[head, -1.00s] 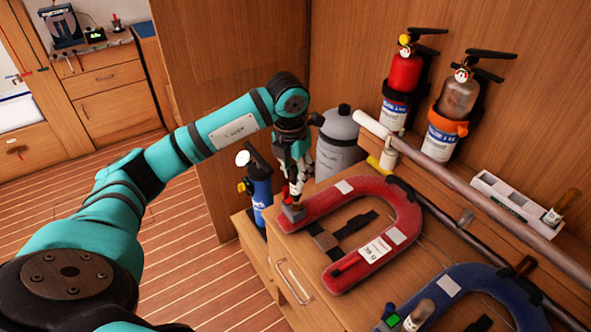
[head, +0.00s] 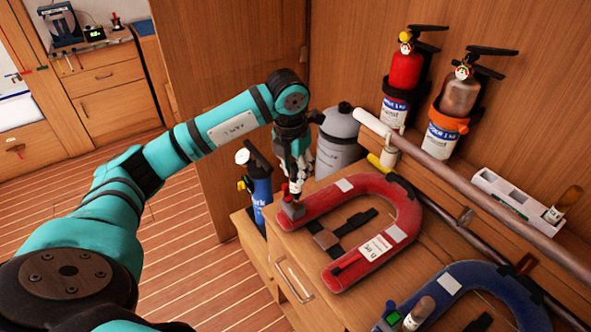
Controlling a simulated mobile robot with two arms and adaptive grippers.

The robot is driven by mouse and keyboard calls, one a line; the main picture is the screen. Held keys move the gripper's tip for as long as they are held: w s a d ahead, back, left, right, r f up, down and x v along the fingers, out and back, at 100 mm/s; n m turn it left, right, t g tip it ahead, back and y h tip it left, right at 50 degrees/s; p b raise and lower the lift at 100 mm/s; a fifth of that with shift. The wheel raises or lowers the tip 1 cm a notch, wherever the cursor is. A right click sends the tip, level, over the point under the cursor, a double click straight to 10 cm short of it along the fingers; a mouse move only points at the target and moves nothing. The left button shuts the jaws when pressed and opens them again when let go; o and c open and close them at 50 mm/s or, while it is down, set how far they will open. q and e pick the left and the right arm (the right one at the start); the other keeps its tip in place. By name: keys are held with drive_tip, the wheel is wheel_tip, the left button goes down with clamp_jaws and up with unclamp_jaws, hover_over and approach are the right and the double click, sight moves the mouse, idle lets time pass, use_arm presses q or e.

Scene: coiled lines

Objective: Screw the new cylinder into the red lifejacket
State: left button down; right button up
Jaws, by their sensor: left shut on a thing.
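The red lifejacket (head: 403,207) lies in a U shape on the wooden locker top, with a white label and dark straps. A grey fitting (head: 292,210) sits at its far-left end. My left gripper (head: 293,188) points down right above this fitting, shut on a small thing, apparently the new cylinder. The fingers mostly hide it, so I cannot tell how far it sits in the fitting. My right gripper is out of the picture.
A blue lifejacket (head: 470,275) with a pale cylinder (head: 418,313) lies at front right. A blue bottle (head: 261,190) and a grey tank (head: 338,140) stand close by my left gripper. Extinguishers (head: 404,75) hang on the wall behind a long rail (head: 470,192).

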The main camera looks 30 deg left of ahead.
use_arm(q)
drive_tip(key=shift+f, duration=0.15)
drive_tip(key=shift+f+b, duration=0.5)
drive_tip(key=shift+b, duration=0.05)
